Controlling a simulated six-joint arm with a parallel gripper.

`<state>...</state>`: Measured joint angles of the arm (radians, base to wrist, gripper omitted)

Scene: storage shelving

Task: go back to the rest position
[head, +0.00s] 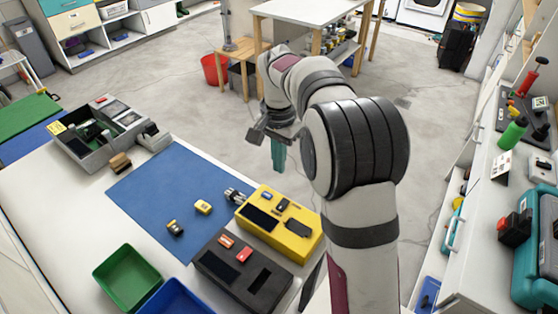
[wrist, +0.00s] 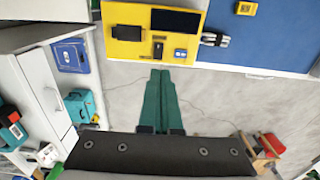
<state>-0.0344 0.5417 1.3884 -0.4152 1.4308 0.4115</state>
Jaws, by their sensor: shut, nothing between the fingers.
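My gripper (head: 278,153) has teal fingers and hangs over the floor, just beyond the edge of the white table, in the head view. In the wrist view the fingers of my gripper (wrist: 160,75) lie together, shut with nothing between them. Their tips point toward the yellow box (wrist: 129,50), apart from it. The yellow box (head: 292,243) stands on the table below and to the left of my arm in the head view. My arm rises from the bottom and bends away toward the back.
A blue mat (head: 150,197) bears a few small items. A black box (head: 225,284), a green bin (head: 118,268) and a grey tray (head: 77,149) stand on the table. White shelving (head: 480,215) is at the right. The concrete floor (head: 180,100) is mostly clear.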

